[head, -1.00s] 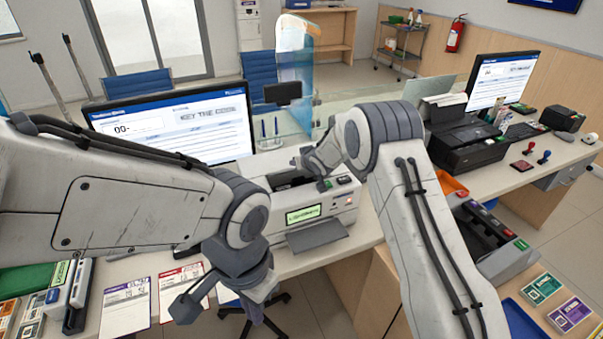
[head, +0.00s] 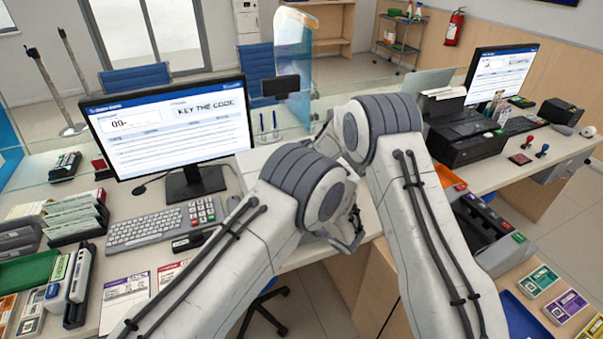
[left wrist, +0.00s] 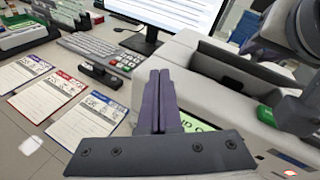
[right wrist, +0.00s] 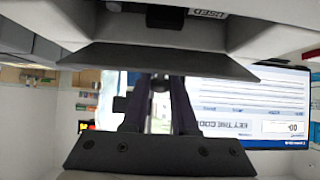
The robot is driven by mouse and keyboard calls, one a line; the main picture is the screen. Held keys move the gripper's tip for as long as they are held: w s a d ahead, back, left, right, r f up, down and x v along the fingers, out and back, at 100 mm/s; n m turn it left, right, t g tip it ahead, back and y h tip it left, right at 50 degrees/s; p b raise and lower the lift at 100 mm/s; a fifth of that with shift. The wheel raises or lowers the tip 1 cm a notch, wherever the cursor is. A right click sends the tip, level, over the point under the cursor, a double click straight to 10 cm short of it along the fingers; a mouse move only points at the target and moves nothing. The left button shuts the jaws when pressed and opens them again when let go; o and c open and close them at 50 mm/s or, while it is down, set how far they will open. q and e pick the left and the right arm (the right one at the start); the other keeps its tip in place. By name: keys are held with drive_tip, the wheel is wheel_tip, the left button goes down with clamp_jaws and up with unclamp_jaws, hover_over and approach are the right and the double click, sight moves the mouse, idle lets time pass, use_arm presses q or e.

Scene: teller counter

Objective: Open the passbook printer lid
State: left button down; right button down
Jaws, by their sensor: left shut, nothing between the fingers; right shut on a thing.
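The passbook printer is a pale grey box and shows in the left wrist view (left wrist: 205,92). It has a dark recess in its top and a green display (left wrist: 195,122) with part of its text readable as "ID C". My left gripper (left wrist: 158,100) is shut and empty, beside the printer's left front. My right gripper (right wrist: 160,100) is shut at the printer casing (right wrist: 270,30). It appears to grip the lid, but the contact is unclear. In the right wrist view the printer hangs over the fingers, upside down.
A monitor (head: 170,125) and keyboard (head: 160,228) stand left of the printer. Papers (left wrist: 75,108) lie on the counter to the left. A clear partition (head: 295,60) stands behind. Another printer (head: 465,140) is on the right counter. My forearms are close together over the printer.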

drive_tip(key=shift+r, duration=0.1)
use_arm(q)
drive_tip(key=w+d+f+m+t+h, duration=0.2)
drive_tip(key=w+d+m+t+h, duration=0.2)
drive_tip(key=d+m+t, duration=0.5)
drive_tip(key=shift+n+g, duration=0.6)
drive_tip(key=shift+g, duration=0.2)
drive_tip(key=x, duration=0.9)
drive_tip(key=shift+w+d+f, duration=0.2)
drive_tip(key=shift+w+d, duration=0.05)
drive_tip(key=shift+d, duration=0.05)
drive_tip(key=shift+w+a+r, duration=0.15)
drive_tip(key=shift+w+r, duration=0.3)
drive_tip(key=shift+r, duration=0.35)
use_arm(e)
drive_tip(key=c, duration=1)
unclamp_jaws()
use_arm(q)
drive_tip(key=shift+r, duration=0.1)
